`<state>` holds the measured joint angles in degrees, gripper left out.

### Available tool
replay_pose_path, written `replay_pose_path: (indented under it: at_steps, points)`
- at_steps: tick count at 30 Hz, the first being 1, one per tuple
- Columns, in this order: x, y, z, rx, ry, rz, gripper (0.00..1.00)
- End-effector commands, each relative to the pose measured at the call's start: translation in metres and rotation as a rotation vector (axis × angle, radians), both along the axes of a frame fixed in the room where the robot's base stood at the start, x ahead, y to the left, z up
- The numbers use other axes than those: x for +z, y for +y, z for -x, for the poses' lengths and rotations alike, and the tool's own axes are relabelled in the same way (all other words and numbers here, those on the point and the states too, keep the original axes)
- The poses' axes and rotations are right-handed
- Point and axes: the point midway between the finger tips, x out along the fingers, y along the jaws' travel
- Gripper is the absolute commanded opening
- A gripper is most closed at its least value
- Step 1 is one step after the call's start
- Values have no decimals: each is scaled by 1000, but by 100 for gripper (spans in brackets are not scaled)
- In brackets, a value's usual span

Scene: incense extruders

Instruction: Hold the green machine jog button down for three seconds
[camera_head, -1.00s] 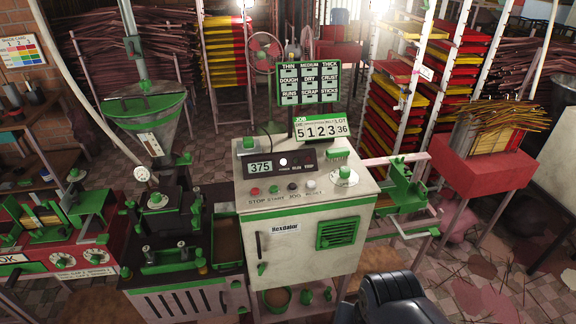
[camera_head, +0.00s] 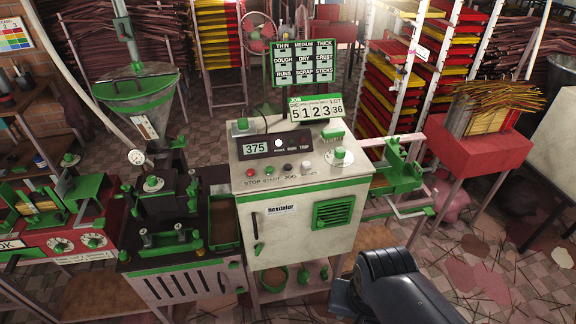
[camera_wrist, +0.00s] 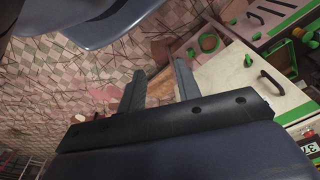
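The green-and-white machine cabinet (camera_head: 280,240) stands in the middle of the head view. Its sloped top carries a row of buttons labelled STOP, START, JOG and RESET. The jog button (camera_head: 288,167) is the small dark one, between the green start button (camera_head: 269,170) and the white reset button (camera_head: 307,166). The red stop button (camera_head: 250,173) is at the left. My gripper (camera_wrist: 158,82) is open and empty in the wrist view, over the tiled floor. The cabinet front (camera_wrist: 240,80) shows at that view's right. The head view shows my dark arm at lower right, but not the fingertips.
A display (camera_head: 256,148) reads 375 above the buttons, and a white-based knob (camera_head: 339,156) sits right of reset. A job counter sign (camera_head: 315,108) rises behind. A dark extruder (camera_head: 165,200) stands close left; a red stand (camera_head: 480,150) is at right. Tiled floor lies before it.

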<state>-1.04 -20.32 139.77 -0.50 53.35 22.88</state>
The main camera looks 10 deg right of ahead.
Motion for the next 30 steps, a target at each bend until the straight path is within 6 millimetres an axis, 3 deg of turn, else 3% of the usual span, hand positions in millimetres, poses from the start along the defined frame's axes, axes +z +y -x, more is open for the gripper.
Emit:
replay_pose_path:
  at_steps: [12,30]
  points:
    - [0,0,0,0,0,0,0]
    - [0,0,0,0,0,0,0]
